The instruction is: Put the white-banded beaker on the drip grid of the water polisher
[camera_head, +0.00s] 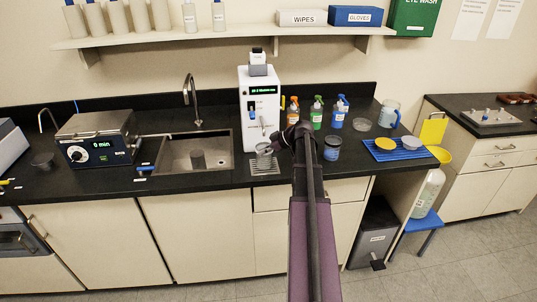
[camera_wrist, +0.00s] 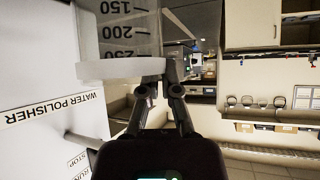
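The white-banded beaker (camera_head: 263,149) is clear glass and stands in front of the water polisher (camera_head: 259,100), over the drip grid (camera_head: 265,168). In the wrist view the beaker (camera_wrist: 122,28) shows large volume marks and its white band (camera_wrist: 115,69). My gripper (camera_head: 284,142) reaches in from the right; in the wrist view its fingers (camera_wrist: 164,76) are closed at the edge of the beaker by the band. I cannot tell whether the beaker's base touches the grid. The polisher's labelled front (camera_wrist: 48,108) is close by in the wrist view.
A sink (camera_head: 195,153) with a tall tap lies left of the polisher. Several spray bottles (camera_head: 316,112) and a blue-banded beaker (camera_head: 332,148) stand to the right, close to my arm. A blue mat (camera_head: 398,150) lies farther right. A shelf (camera_head: 225,34) runs above.

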